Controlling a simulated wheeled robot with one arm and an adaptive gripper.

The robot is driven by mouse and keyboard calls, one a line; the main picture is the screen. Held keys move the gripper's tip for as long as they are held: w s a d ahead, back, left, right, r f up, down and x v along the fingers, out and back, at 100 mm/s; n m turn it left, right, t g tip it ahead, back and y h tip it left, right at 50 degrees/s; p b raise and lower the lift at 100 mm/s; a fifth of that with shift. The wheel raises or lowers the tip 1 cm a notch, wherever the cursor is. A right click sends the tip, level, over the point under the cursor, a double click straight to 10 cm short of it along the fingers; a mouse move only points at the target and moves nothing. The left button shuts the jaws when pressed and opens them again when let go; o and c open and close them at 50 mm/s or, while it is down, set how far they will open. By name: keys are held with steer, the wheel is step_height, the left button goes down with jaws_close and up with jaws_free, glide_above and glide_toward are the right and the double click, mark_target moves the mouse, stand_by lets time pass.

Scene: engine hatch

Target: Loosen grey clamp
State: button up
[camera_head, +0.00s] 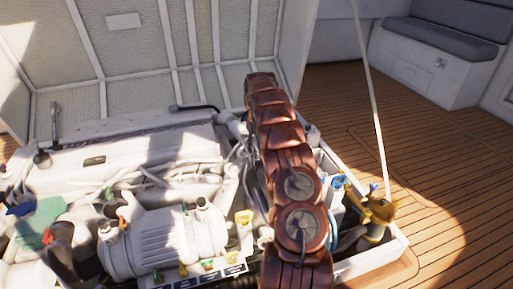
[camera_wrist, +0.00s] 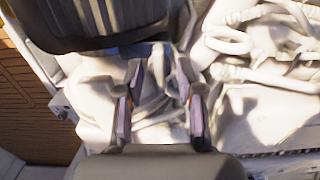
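In the wrist view my gripper (camera_wrist: 159,82) is open, its two dark fingers apart with purplish inner pads. A narrow pale upright piece (camera_wrist: 158,88) shows in the gap between the fingers, over pale grey parts. I cannot tell whether this piece is the grey clamp, or whether a finger touches it. No other part can be made out clearly as the grey clamp. In the head view my arm hides the gripper and the part of the engine behind it.
The white engine (camera_head: 165,245) with hoses and coloured caps fills the hatch left of my arm. A brass-coloured fitting (camera_head: 378,211) stands at the right by the hatch rim (camera_head: 372,262). A thin pole (camera_head: 370,95) rises there. Pale hoses (camera_wrist: 265,40) crowd the wrist view's right. Wooden deck (camera_head: 440,180) is open at right.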

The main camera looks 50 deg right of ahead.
steer(key=shift+f, duration=0.15)
jaws_close()
steer(key=shift+n, duration=0.3)
stand_by(0.3)
steer(key=n+p, duration=0.2)
steer(key=shift+w+r+n, duration=0.1)
steer(key=shift+r+n, duration=0.1)
steer(key=shift+n, duration=0.1)
steer(key=n+p, duration=0.2)
steer(key=n, duration=0.2)
steer(key=n+p, duration=0.1)
steer(key=n, duration=0.3)
steer(key=shift+p, duration=0.3)
steer(key=shift+f+n+p, duration=0.1)
steer(key=shift+n+p, duration=0.3)
steer(key=shift+n, duration=1.2)
